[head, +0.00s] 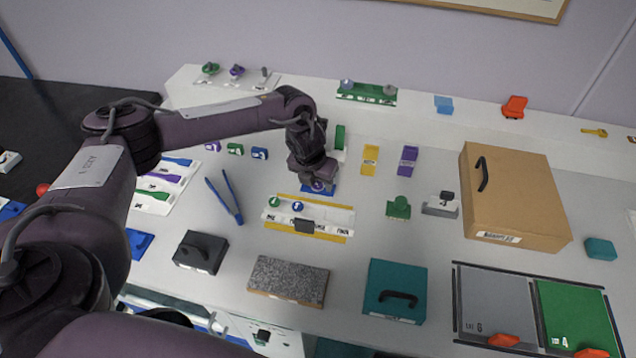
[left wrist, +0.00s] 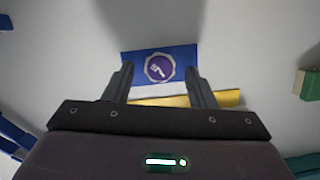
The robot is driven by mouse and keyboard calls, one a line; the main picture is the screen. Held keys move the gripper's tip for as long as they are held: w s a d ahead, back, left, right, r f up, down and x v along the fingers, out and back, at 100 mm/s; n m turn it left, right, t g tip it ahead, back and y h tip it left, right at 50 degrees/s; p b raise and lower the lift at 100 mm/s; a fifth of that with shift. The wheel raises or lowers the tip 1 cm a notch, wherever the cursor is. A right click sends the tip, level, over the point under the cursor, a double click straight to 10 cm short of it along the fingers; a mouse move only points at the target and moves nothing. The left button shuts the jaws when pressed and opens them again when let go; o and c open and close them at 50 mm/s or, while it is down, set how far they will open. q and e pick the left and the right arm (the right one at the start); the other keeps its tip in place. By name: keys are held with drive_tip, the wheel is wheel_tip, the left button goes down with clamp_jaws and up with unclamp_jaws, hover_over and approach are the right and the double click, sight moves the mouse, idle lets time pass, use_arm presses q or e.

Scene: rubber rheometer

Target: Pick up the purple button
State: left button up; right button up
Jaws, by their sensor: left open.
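The purple button (left wrist: 160,68) is a round disc with a pale rim and a white mark, lying on a blue plate (left wrist: 133,62) in the left wrist view. In the head view the blue plate (head: 332,188) shows just under my left gripper (head: 318,183), which largely covers the button. My left gripper is open and points down at the button; its fingers (left wrist: 159,76) stand on either side of it with nothing between them in grip. Whether the fingertips touch the plate I cannot tell. My right gripper is not in view.
A white and yellow panel (head: 335,217) with small knobs lies just in front of the plate. Blue tweezers (head: 228,192) lie to the left, a green block (head: 399,208) to the right. A large cardboard box (head: 520,200) stands further right.

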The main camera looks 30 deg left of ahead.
use_arm(q)
drive_tip(key=shift+w+f, duration=0.1)
drive_tip(key=shift+f, duration=0.15)
drive_tip(key=c, duration=1)
drive_tip(key=shift+c, duration=0.2)
drive_tip(key=shift+r, duration=0.1)
drive_tip(key=shift+r, duration=0.6)
wheel_tip(320, 180, up, 10)
drive_tip(key=f+b, duration=0.1)
drive_tip(key=b, duration=0.1)
wheel_tip(320, 180, up, 10)
drive_tip(key=p, duration=0.3)
hover_over(317, 186)
drive_tip(key=shift+f, duration=0.15)
